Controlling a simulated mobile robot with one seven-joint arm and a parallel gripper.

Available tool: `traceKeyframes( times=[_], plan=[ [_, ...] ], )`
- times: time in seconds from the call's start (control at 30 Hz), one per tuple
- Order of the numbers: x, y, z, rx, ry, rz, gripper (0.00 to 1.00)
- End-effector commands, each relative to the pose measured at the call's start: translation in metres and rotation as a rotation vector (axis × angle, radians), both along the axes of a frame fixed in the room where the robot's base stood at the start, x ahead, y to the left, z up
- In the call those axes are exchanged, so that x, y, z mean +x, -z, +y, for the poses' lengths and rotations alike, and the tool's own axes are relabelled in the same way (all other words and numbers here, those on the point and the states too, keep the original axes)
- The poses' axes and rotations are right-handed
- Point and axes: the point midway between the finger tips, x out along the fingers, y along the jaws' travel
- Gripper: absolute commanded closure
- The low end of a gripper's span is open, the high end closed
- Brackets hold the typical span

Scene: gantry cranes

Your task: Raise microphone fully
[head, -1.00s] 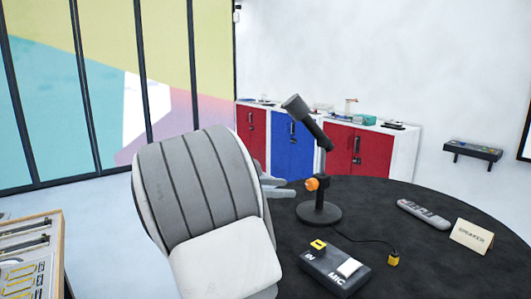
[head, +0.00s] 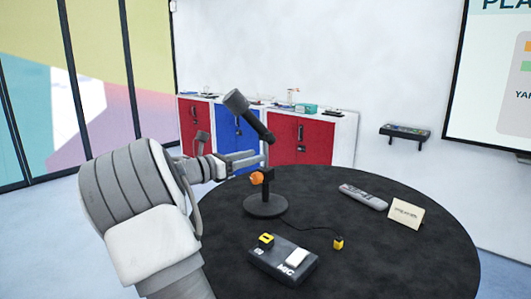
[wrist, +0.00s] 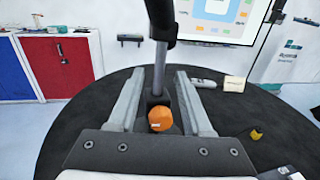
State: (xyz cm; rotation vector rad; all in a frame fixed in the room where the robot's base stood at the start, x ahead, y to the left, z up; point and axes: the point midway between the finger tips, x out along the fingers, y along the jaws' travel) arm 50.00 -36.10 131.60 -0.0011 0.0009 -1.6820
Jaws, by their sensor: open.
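The black microphone (head: 238,105) sits tilted on top of a stand with a grey pole and a round black base (head: 265,206) on the dark round table. An orange knob (head: 257,178) is on the side of the pole. My gripper (head: 256,158) is open at the pole, just above the knob in the head view. In the wrist view, my gripper's fingers (wrist: 157,78) lie on either side of the pole, with a gap to each. The orange knob (wrist: 160,118) shows between them, close to the palm. The microphone's top is out of the wrist view.
On the black table (head: 400,250) stand a switch box (head: 283,261) marked MIC, a yellow plug (head: 338,243) on a cable, a grey remote (head: 363,196) and a name card (head: 405,213). Red and blue cabinets (head: 236,135) stand behind. The table's right side is mostly clear.

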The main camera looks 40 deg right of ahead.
Motion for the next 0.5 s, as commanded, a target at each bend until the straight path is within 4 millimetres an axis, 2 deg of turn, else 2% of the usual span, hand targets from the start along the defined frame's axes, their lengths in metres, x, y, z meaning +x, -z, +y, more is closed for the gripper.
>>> traceKeyframes(
  times=[0.03,0.2,0.5],
  plan=[
    [-0.002,-0.001,-0.012,0.0,0.004,0.0,0.51],
    [-0.005,-0.001,-0.037,-0.001,0.002,-0.001,0.51],
    [-0.006,0.0,-0.052,0.0,0.0,-0.001,0.51]
  ],
)
